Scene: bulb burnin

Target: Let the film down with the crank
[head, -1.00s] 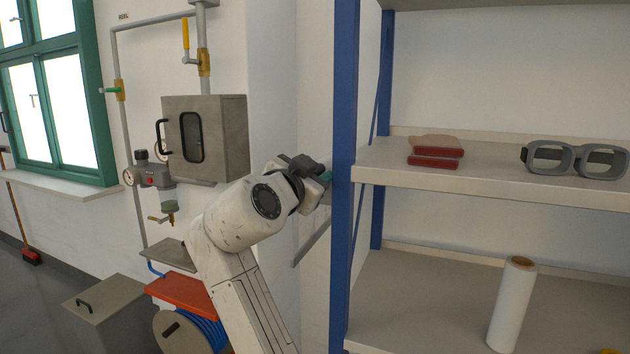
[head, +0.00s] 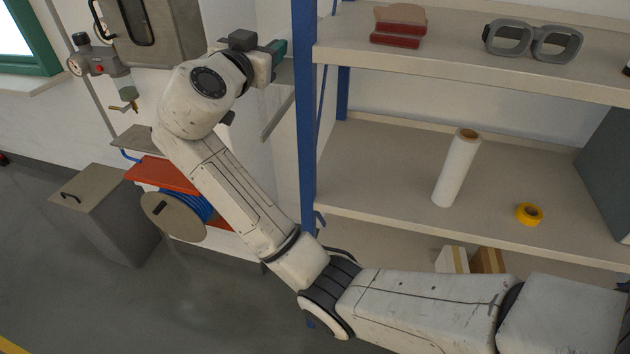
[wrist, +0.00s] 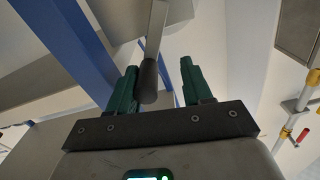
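My gripper (head: 278,50) is at the left blue shelf post in the head view, its green fingers partly hidden by my wrist. In the wrist view my gripper (wrist: 157,88) has its two green fingers apart. A crank with a grey arm (wrist: 156,30) and a dark round handle (wrist: 148,82) shows between the fingers, nearer the left one. A gap shows between handle and right finger; contact on the left is unclear. The crank's mount is not visible. No hanging film can be made out.
The shelf's blue post (head: 305,120) stands close to the gripper. The shelves hold a white roll (head: 457,168), yellow tape (head: 529,214), grey goggles (head: 533,41) and red blocks (head: 396,37). A grey wall cabinet (head: 155,30), a blue hose reel (head: 180,215) and a grey bin (head: 105,215) are left.

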